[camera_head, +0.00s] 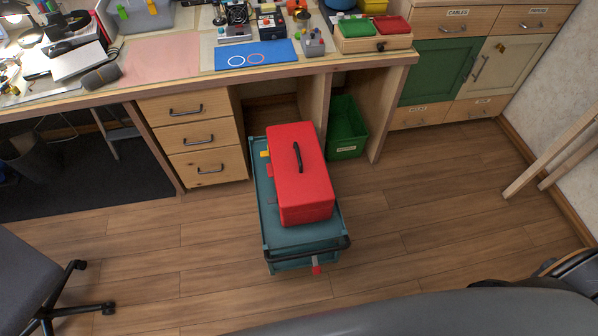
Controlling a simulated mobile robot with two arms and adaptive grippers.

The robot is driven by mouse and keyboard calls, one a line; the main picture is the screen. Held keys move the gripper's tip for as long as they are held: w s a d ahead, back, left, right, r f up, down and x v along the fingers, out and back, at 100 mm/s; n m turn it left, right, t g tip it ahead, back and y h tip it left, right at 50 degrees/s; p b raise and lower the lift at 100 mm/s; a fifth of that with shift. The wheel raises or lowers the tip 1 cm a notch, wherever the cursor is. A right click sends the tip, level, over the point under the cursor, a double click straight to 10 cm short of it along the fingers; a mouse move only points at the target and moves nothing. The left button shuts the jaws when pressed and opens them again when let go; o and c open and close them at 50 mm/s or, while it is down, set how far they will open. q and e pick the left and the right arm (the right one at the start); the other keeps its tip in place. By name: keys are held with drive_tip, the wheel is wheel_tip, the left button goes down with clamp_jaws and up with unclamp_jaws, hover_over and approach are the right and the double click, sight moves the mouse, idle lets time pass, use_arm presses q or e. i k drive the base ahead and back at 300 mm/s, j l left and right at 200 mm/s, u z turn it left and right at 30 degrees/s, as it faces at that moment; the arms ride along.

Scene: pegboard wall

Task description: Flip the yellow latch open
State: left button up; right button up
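A small yellow piece (264,154) shows at the left side of a red toolbox (303,190), near its far end. A small red piece (269,170) sits just nearer on the same side. I cannot tell whether the yellow piece is a latch or how it is set. The toolbox has a black top handle (298,158), looks closed and stands on a teal cart (285,238). Neither gripper is in view.
A cluttered wooden workbench (190,88) runs behind the cart, with drawers (203,140) at left and a green bin (345,128) underneath. An office chair (35,275) stands at lower left. A wooden frame (555,150) leans at right. Floor right of the cart is clear.

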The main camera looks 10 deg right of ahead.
sight(263, 154)
drive_tip(key=i+j+z, duration=0.1)
drive_tip(key=j+z, duration=0.2)
drive_tip(key=j, duration=0.15)
drive_tip(key=j+z, duration=0.25)
drive_tip(key=j, duration=0.2)
drive_tip(key=i+j+u, duration=0.1)
drive_tip(key=j+u, duration=0.2)
drive_tip(key=i+j+u, duration=0.25)
drive_tip(key=k+j, duration=0.1)
